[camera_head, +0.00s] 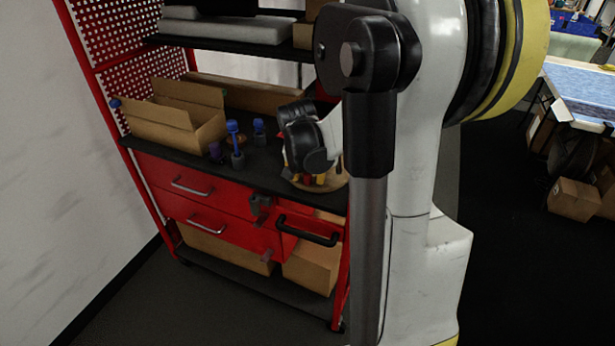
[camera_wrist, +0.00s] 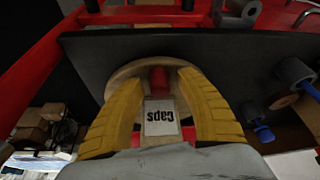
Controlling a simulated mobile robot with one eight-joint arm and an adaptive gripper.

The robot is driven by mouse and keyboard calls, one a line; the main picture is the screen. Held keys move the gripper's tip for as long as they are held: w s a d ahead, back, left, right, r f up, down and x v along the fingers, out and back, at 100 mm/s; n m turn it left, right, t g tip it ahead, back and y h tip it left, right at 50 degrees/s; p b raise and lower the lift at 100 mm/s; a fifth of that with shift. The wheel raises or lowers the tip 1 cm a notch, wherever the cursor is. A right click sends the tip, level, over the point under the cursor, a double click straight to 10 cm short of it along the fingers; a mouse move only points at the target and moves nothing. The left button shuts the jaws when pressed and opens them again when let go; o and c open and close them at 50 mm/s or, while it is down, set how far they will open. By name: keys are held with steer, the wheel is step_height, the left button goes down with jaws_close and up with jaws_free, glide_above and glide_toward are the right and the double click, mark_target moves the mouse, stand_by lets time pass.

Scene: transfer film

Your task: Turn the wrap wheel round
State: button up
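A round wooden disc, which looks like the wrap wheel (camera_head: 338,184), sits at the right end of the black shelf, partly hidden by my arm. In the wrist view the disc (camera_wrist: 130,70) lies beyond the fingertips. My gripper (camera_wrist: 157,92) has its yellow fingers spread over it; in the head view my gripper (camera_head: 312,180) is low at the disc. I cannot tell whether the fingers touch the red piece or the disc.
An open cardboard box (camera_head: 178,118) and several blue-topped tools (camera_head: 236,145) stand left of my gripper on the shelf. Red drawers (camera_head: 200,205) with handles are below. My arm hides much of the right.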

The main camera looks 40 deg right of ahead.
jaws_close()
steer(key=shift+s+d+p, duration=0.2)
steer(key=shift+s+d, duration=0.1)
steer(key=shift+s, duration=0.2)
steer(key=shift+s+d+p, duration=0.15)
steer(key=shift+s+d, duration=0.1)
steer(key=shift+s, duration=0.25)
steer(key=shift+o, duration=0.9)
jaws_free()
steer(key=shift+r, duration=0.1)
steer(key=shift+a+r, duration=0.1)
steer(key=shift+r, duration=0.2)
steer(key=shift+s+a+r, duration=0.3)
steer(key=shift+a+r, duration=0.1)
steer(key=shift+r, duration=0.15)
steer(key=shift+s+a+r, duration=0.25)
steer(key=shift+a+r, duration=0.15)
steer(key=shift+r, duration=0.1)
steer(key=s+a, duration=0.6)
steer(key=a, duration=0.3)
